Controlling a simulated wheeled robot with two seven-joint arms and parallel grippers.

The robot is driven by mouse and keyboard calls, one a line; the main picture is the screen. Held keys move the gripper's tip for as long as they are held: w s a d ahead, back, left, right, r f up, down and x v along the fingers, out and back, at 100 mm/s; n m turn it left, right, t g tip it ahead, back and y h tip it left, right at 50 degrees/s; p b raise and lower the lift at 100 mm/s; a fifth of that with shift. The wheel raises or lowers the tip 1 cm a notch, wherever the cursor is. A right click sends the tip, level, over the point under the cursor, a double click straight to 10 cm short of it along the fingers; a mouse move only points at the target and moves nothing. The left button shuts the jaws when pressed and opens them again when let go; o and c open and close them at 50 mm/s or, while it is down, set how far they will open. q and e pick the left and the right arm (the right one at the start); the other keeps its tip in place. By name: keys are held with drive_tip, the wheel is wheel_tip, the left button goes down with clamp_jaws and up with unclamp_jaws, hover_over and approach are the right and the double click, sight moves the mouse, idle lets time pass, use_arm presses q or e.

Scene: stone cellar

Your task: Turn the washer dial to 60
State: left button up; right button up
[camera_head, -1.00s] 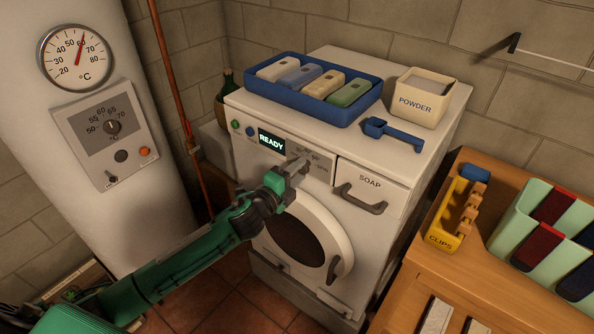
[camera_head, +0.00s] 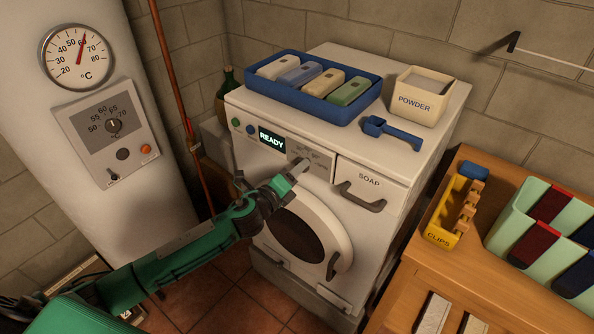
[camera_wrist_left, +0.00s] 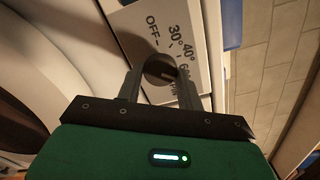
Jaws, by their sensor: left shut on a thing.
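The white washer (camera_head: 385,240) stands in the middle of the head view, its display (camera_head: 271,140) reading READY. Its dark round dial (camera_wrist_left: 158,68) shows between the two fingers in the left wrist view. Around it are the marks OFF, 30°, 40° and, partly covered by a finger, one starting with 6. I cannot tell surely which mark the dial points to. My left gripper (camera_head: 301,166) is shut on the dial, one finger on each side; it also shows in the left wrist view (camera_wrist_left: 159,82). In the head view the gripper hides most of the dial. My right gripper is not in view.
The SOAP drawer handle (camera_head: 361,197) sticks out right of the dial, and the round door (camera_head: 343,225) lies below. A blue tray (camera_head: 300,112), scoop (camera_head: 392,131) and POWDER box (camera_head: 415,106) stand on top. A boiler (camera_head: 100,190) stands left, a wooden bench (camera_head: 410,275) right.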

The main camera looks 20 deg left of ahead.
use_arm(q)
drive_tip(key=shift+f, duration=0.1)
drive_tip(key=o, duration=1)
drive_tip(key=shift+s, duration=0.15)
drive_tip(key=shift+b+v, duration=1.95)
drive_tip(key=shift+v, duration=4.8)
drive_tip(key=shift+a, duration=0.1)
